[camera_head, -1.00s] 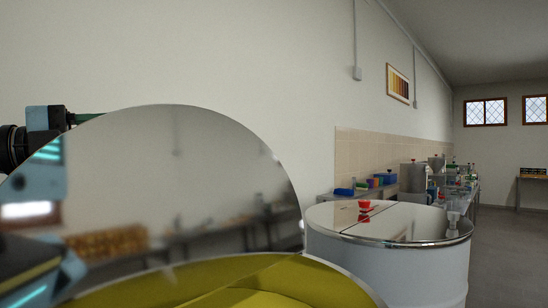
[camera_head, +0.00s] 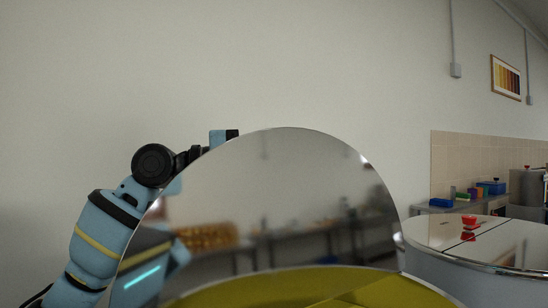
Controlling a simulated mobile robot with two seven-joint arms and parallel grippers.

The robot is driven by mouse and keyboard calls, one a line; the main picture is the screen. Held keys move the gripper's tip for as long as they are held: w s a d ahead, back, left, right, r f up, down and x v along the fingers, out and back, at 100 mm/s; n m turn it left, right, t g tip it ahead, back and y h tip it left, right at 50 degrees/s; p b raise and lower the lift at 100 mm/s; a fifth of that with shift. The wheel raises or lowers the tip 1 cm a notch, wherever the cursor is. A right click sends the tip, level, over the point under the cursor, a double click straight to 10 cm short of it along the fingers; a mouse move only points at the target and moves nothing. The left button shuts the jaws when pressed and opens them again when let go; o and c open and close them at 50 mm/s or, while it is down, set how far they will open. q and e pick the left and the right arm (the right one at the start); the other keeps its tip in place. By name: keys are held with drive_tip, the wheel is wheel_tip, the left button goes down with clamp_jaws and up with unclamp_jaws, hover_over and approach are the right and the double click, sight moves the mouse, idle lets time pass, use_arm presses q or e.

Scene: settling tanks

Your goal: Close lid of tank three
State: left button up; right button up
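A tank with a raised, mirror-like half lid (camera_head: 300,200) stands close in front of me. The lid is tilted up and its shiny face reflects the room. Yellow-green contents (camera_head: 330,285) show below the lid's lower edge. My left arm rises at the left, behind the lid's left edge. The fingers of my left gripper are hidden behind the lid, so their state does not show. My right gripper is not in view. I cannot read a number on the tank.
A second tank (camera_head: 475,243) stands at the right with its shiny top shut and a red knob (camera_head: 468,223) on it. Behind it are a bench with blue containers (camera_head: 441,203), a tiled wall strip (camera_head: 470,155) and a framed picture (camera_head: 506,77).

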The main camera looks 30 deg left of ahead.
use_arm(q)
drive_tip(key=shift+w+d, duration=0.2)
drive_tip(key=shift+d, duration=0.05)
clamp_jaws()
idle(0.4)
